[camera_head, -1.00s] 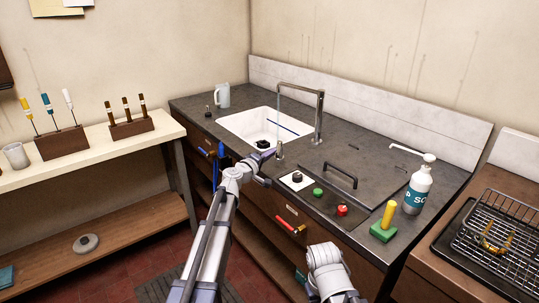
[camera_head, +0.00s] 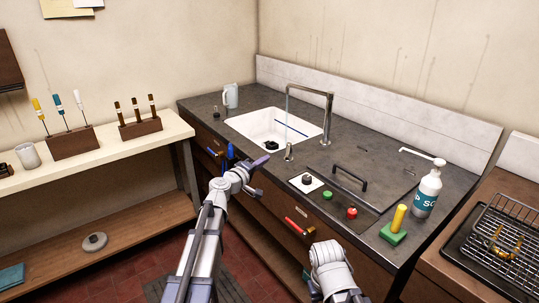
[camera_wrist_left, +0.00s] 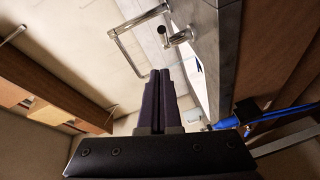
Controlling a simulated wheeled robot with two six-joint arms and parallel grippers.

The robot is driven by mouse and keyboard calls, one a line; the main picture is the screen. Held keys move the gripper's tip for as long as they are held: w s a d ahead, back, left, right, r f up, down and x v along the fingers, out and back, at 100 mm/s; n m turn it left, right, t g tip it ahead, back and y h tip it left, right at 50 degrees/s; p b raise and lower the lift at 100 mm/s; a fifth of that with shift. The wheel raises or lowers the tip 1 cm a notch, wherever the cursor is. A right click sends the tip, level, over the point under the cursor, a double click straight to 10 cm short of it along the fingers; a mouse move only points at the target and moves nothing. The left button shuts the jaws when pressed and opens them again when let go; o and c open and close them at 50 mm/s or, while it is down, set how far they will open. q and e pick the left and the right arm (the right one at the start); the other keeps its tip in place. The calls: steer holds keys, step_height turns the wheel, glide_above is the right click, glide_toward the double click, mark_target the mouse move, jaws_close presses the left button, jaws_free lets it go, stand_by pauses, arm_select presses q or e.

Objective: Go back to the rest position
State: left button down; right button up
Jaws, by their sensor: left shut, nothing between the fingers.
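My left gripper (camera_head: 260,161) is in front of the sink counter's front edge, at about the height of the counter top. Its dark purple fingers are pressed together with nothing between them. They also show in the left wrist view (camera_wrist_left: 160,98), pointing toward the tap, with no gap between them at the tips. My right arm (camera_head: 331,268) shows at the bottom middle of the head view, low in front of the counter. Its gripper does not show.
The counter (camera_head: 365,127) carries a white sink (camera_head: 247,122), a tap (camera_head: 327,115), a soap bottle (camera_head: 427,190) and red and green knobs. A light shelf (camera_head: 100,152) stands left. Open floor lies between.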

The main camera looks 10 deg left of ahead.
arm_select(q)
steer(key=shift+d+v, duration=0.2)
steer(key=shift+v, duration=1.1)
steer(key=shift+s, duration=0.1)
